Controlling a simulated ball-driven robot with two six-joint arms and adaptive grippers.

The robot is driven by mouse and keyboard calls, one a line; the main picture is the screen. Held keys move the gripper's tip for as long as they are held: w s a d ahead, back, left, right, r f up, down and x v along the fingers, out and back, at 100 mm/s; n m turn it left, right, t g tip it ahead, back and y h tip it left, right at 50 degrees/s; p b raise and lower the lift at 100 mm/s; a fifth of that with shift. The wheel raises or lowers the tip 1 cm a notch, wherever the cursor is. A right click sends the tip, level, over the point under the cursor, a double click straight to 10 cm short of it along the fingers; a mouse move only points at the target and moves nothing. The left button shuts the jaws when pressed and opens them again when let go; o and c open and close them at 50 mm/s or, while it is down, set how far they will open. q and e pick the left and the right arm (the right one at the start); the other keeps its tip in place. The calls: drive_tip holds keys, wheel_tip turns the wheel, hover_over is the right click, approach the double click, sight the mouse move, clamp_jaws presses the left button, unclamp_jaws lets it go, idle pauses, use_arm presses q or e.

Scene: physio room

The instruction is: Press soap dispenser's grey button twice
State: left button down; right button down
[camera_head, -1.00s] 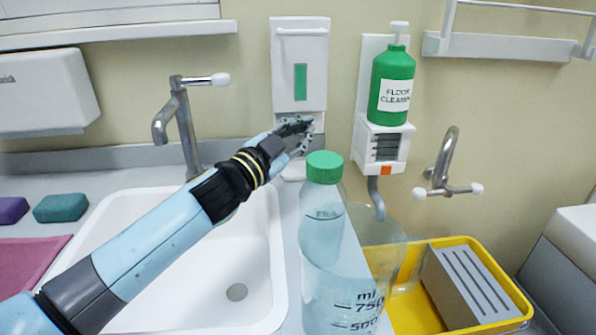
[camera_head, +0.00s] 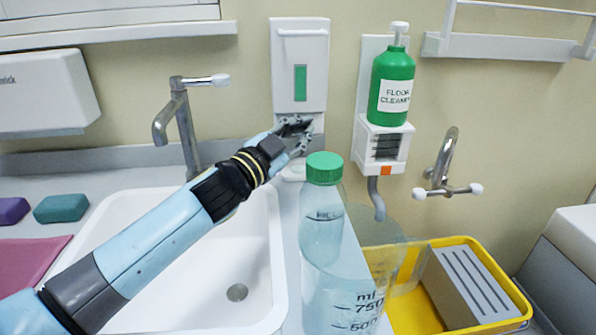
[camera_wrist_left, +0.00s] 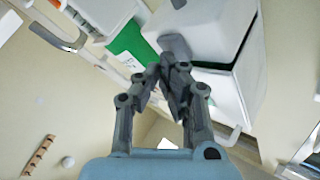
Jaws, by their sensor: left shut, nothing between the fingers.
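The white soap dispenser (camera_head: 285,72) with a green window hangs on the wall behind the sink. My left gripper (camera_head: 302,124) is at its lower end, fingers shut and empty, and covers part of its underside. In the left wrist view the dispenser's white body (camera_wrist_left: 205,30) is close ahead. Its grey button (camera_wrist_left: 175,46) shows just beyond my shut fingertips (camera_wrist_left: 172,66). I cannot tell whether the fingertips touch the button. My right gripper is not in view.
A clear bottle with a green cap (camera_head: 323,220) and a clear measuring jug (camera_head: 345,300) stand close to my gripper's right. A green floor cleaner bottle (camera_head: 391,75) is on a wall holder. A tap (camera_head: 182,120) rises left of my arm, above the sink (camera_head: 262,240).

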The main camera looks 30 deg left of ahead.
use_arm(q)
drive_tip(key=shift+s+d, duration=0.15)
drive_tip(key=shift+s, duration=0.05)
drive_tip(key=s+d+p, duration=0.1)
drive_tip(key=s+d, duration=0.2)
drive_tip(key=s, duration=0.1)
drive_tip(key=shift+s+d, duration=0.3)
drive_tip(key=shift+s, duration=0.1)
idle(0.8)
idle(1.1)
